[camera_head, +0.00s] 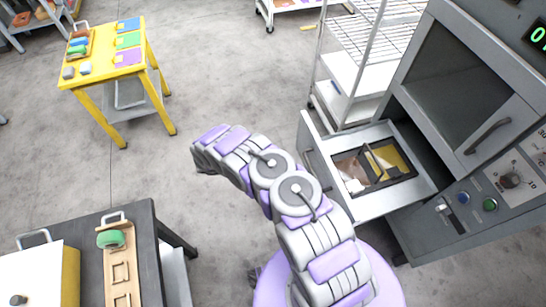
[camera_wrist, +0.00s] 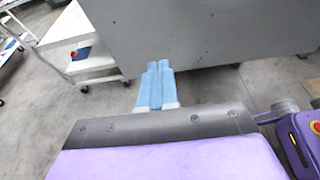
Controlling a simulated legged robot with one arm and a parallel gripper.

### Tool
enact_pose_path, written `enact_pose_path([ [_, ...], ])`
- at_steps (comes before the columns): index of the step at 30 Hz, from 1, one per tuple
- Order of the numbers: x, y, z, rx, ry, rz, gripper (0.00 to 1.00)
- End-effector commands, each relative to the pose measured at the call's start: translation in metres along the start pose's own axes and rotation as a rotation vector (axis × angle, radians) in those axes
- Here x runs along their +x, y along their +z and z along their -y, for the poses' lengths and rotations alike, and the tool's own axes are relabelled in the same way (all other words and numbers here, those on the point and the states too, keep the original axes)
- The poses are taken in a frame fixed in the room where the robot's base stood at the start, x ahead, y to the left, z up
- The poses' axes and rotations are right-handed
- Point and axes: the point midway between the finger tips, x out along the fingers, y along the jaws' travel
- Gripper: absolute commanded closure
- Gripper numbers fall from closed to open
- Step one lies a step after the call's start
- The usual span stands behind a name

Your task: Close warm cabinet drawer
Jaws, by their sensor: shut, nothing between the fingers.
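The warm cabinet (camera_head: 455,110) is a grey unit at the right of the head view, with a windowed door above and knobs and buttons on its panel. Its drawer (camera_head: 408,200) is pulled out to the left and stands open. A divided dark tray (camera_head: 372,188) with yellow and pale contents lies in it. My gripper is at the end of the arm in the head view (camera_head: 205,160), left of the drawer and apart from it. In the wrist view my gripper's blue fingers (camera_wrist: 156,84) are together and empty, in front of a plain grey panel (camera_wrist: 200,30).
A white wire rack (camera_head: 345,90) stands close behind the drawer. A yellow table (camera_head: 105,75) with coloured pads is at the upper left. A dark bench (camera_head: 148,270) with a wooden board and a green-topped brush is at the lower left. The concrete floor between is clear.

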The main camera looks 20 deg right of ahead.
Motion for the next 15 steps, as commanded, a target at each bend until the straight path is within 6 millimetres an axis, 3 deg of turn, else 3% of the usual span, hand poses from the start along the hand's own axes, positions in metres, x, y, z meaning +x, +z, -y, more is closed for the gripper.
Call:
enact_pose_path([
  [9, 0.062, 0.000, 0.001, -0.002, -0.004, 0.002, 1.00],
  [15, 0.085, 0.008, 0.001, 0.000, -0.002, 0.000, 1.00],
])
